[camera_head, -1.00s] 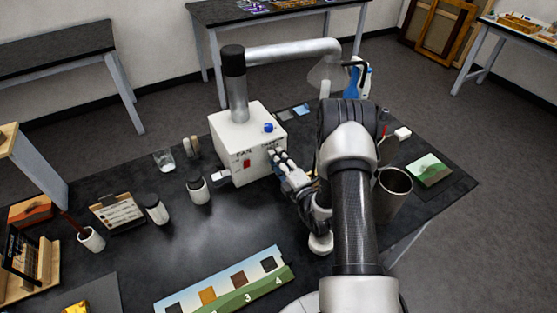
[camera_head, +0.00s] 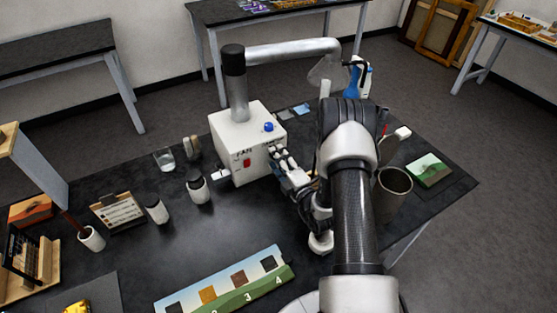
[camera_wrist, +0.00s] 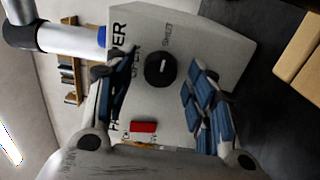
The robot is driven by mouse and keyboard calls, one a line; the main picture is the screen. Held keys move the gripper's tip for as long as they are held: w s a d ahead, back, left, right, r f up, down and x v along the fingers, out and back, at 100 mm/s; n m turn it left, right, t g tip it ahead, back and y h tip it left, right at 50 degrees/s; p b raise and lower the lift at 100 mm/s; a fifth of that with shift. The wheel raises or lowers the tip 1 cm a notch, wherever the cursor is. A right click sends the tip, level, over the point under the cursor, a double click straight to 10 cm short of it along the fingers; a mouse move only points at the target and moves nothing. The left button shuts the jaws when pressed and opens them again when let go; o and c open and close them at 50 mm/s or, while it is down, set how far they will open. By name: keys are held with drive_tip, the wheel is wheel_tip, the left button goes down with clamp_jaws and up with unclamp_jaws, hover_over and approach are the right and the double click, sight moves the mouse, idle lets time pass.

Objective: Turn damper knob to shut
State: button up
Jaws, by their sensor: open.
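The black round damper knob (camera_wrist: 160,69) is on the white box face in the wrist view, with a small white mark on it. "OPEN" is printed to its left and "SHUT" above it. I cannot tell exactly which label the mark faces. My gripper (camera_wrist: 159,75) is open, with one blue-padded finger on each side of the knob and gaps showing between. In the head view my gripper (camera_head: 283,160) is at the right front face of the white fan box (camera_head: 240,138). The knob is hidden there behind my fingers.
A red switch (camera_wrist: 143,126) is below the knob.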

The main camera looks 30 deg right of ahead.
drive_tip(key=s, duration=1.2)
drive_tip(key=shift+d, duration=0.2)
